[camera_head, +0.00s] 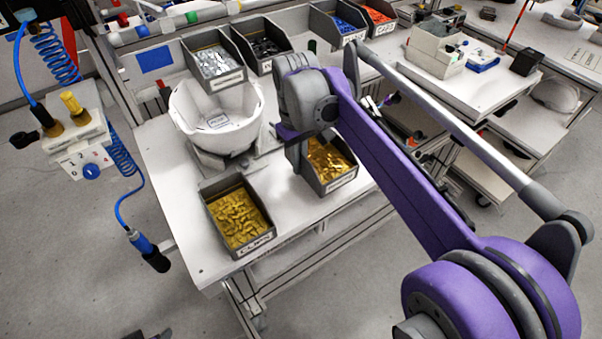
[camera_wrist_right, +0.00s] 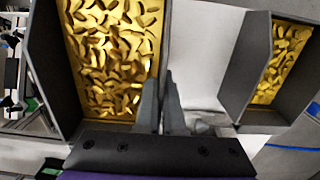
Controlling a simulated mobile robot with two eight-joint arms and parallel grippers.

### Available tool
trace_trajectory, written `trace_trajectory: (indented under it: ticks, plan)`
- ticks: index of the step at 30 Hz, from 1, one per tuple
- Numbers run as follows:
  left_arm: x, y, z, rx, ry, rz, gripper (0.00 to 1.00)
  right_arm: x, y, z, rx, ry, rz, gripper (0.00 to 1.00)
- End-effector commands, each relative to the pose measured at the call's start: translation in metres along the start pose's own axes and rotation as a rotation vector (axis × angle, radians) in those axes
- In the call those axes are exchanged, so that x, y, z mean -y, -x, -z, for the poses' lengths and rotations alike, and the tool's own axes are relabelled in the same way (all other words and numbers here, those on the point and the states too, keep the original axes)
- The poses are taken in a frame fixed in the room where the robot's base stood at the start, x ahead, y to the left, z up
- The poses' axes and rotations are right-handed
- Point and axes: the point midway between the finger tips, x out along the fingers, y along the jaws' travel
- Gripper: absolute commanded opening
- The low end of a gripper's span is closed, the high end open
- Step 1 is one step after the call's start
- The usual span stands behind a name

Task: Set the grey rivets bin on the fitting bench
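A grey bin of gold pieces (camera_head: 345,181) is at the right of the white fitting bench (camera_head: 185,232); its front label is too small to read. It fills the left of the right wrist view (camera_wrist_right: 45,75). My right gripper (camera_head: 297,165) points down at this bin's left wall. In the wrist view its fingers (camera_wrist_right: 161,105) sit close together on either side of the wall, seemingly shut on it. I cannot tell whether the bin rests on the bench or is slightly raised. Only a small dark part of my left gripper (camera_head: 150,335) shows at the bottom edge.
A grey clips bin (camera_head: 258,245) with gold pieces stands at the bench's front left. A white helmet shell (camera_head: 215,110) on a stand is behind it. Bins of silver (camera_head: 225,82) and dark pieces (camera_head: 262,50) line the back. Bare bench lies between the front bins.

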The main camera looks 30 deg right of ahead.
Motion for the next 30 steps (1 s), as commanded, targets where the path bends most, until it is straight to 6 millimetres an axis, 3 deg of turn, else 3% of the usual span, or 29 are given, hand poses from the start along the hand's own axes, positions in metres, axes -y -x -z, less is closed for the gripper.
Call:
trace_trajectory:
  ticks: [10, 22, 27, 30]
  plan:
    - [0.0, -0.003, -0.002, 0.001, 0.0, 0.0, 0.5, 0.0, -0.04, 0.002, 0.0, 0.0, 0.0, 0.0]
    - [0.0, -0.004, -0.003, 0.002, 0.0, 0.0, 0.5, 0.0, -0.046, 0.002, 0.0, 0.0, 0.0, 0.0]
    - [0.0, -0.004, -0.003, 0.002, 0.0, 0.0, 0.5, 0.0, -0.045, 0.002, 0.0, 0.0, 0.0, 0.32]
    - [0.0, -0.004, -0.003, 0.002, 0.0, 0.0, 0.5, 0.0, -0.045, 0.002, 0.0, 0.0, 0.0, 0.35]
